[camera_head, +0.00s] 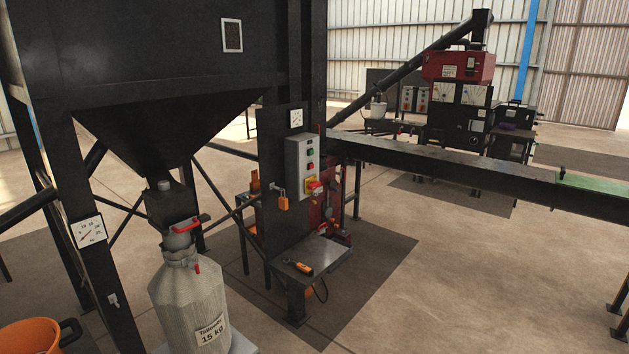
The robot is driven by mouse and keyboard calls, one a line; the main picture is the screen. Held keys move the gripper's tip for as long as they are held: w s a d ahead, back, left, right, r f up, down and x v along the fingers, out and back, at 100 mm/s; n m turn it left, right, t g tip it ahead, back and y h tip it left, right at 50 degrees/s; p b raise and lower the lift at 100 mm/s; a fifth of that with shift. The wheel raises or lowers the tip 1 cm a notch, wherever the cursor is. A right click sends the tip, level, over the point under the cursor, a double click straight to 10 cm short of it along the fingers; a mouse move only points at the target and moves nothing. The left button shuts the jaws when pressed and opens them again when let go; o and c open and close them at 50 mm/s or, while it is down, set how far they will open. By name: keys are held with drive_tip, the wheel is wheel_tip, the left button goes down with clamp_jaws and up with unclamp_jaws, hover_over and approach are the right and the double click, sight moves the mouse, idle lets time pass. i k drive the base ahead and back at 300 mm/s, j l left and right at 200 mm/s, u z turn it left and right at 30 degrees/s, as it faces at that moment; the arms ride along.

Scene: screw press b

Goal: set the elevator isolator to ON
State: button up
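A grey control box (307,152) is mounted on a dark upright panel (277,152) in the middle of the view. It carries a green and a red button, and below them a red rotary handle on a yellow plate (314,187), which looks like the isolator. The handle's position and any ON or OFF lettering are too small to read. An orange padlock (284,203) hangs on the panel just left of the box. I cannot tell whether it locks anything on the isolator. My gripper is not in view.
A small metal table (319,252) below the box holds an orange handheld tool (298,268). A filled sack (190,299) stands under the dark hopper (165,75) at left. An orange bucket (32,338) is at bottom left. A long beam (450,169) crosses right. Floor at front right is clear.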

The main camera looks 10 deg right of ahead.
sight(313, 185)
drive_tip(key=i+l+u, duration=0.35)
drive_tip(key=i+u, duration=0.15)
drive_tip(key=i, duration=0.35)
drive_tip(key=i+l+u, duration=0.45)
drive_tip(key=i+l, duration=0.25)
drive_tip(key=i+l+u, duration=0.5)
drive_tip(key=i+l, duration=0.25)
drive_tip(key=l, duration=0.25)
